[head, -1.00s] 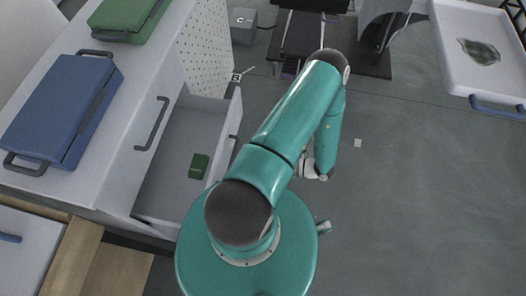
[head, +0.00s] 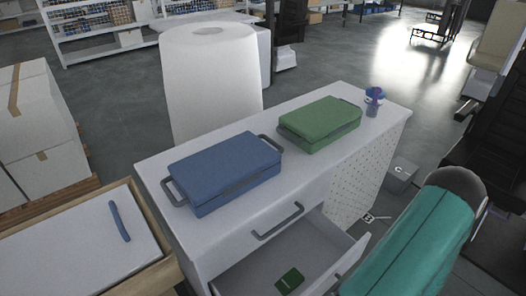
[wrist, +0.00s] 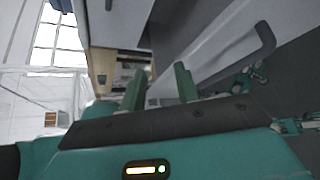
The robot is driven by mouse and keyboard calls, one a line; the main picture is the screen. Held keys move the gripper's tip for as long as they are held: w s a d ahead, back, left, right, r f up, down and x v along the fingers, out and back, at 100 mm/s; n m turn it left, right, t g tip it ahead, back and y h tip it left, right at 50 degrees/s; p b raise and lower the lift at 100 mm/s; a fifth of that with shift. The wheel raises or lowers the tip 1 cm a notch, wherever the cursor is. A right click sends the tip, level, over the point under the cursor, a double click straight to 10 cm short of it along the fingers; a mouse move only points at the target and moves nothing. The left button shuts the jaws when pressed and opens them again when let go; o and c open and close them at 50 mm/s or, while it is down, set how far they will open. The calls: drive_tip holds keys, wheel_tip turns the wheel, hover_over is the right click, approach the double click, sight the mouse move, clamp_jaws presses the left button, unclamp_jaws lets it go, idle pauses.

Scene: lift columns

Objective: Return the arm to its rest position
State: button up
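My teal arm (head: 412,245) shows at the lower right of the head view, with a dark rounded joint at its upper end. The rest of the arm is outside that view. My gripper (wrist: 160,84) shows in the wrist view, with its two green fingers apart and nothing between them. It is open and empty. A white drawer front with a dark handle (wrist: 264,38) shows beyond the fingers, to the upper right; I cannot tell how far away it is.
A white cabinet (head: 150,172) bears a blue case (head: 226,170) and a green case (head: 320,122). Its drawer (head: 318,262) stands open beside my arm, with a small green box (head: 289,281) inside. A grey cube (head: 400,176) lies on the floor behind. A white roll (head: 212,85) stands behind the cabinet.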

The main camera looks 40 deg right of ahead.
drive_tip(key=w+a+r+n+g, duration=0.55)
drive_tip(key=w+r+n, duration=0.35)
drive_tip(key=r+n, duration=0.2)
drive_tip(key=w+a+r+n+g, duration=0.5)
drive_tip(key=w+a+r+n, duration=0.25)
drive_tip(key=r+n, duration=0.25)
drive_tip(key=a+r+n+t+h, duration=0.4)
drive_tip(key=a+r+n+h, duration=0.3)
drive_tip(key=a+r+n, duration=1.1)
drive_tip(key=a+n, duration=0.1)
drive_tip(key=n, duration=0.2)
drive_tip(key=shift+s, duration=0.15)
